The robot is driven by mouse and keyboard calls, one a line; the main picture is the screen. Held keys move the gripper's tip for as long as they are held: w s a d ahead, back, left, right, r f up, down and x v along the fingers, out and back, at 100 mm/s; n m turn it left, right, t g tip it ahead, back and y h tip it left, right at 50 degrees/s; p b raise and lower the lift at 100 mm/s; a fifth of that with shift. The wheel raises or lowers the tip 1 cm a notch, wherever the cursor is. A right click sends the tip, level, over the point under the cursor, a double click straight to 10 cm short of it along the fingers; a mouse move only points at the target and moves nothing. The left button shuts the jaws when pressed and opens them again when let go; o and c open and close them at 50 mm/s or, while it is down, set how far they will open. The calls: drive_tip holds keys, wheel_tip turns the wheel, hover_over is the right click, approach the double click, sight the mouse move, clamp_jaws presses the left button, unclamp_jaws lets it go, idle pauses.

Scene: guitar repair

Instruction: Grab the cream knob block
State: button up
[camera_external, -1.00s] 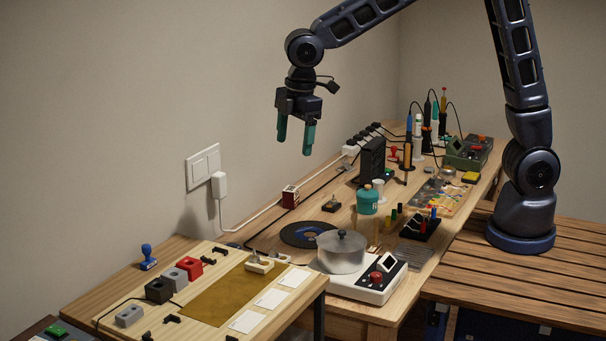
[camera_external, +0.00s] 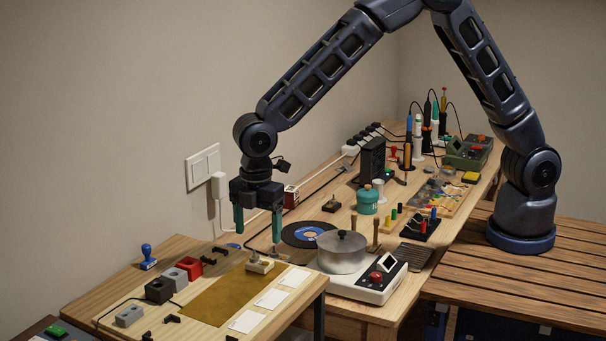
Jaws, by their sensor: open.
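The cream knob block (camera_external: 260,266) is a small cream block with a knob on top. It sits at the back right of the light wooden board, by the edge of the brown mat (camera_external: 217,297). My gripper (camera_external: 257,238) is open, with its two green fingers pointing down. It hangs over the block, and the right finger reaches close to the block's knob height. I cannot tell whether any finger touches the block. Nothing is between the fingers except the view of the wall and table behind.
Red (camera_external: 188,267), grey and black blocks stand left of the mat. White cards (camera_external: 272,298) lie to its right. A lidded metal pot (camera_external: 342,254) stands on a white scale (camera_external: 366,286) to the right. A dark disc (camera_external: 306,234) and a white cable lie behind.

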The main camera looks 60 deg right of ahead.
sight(259, 262)
drive_tip(key=shift+d+f, duration=0.1)
drive_tip(key=shift+f, duration=3.65)
drive_tip(key=c, duration=1.1)
drive_tip(key=shift+o, duration=0.2)
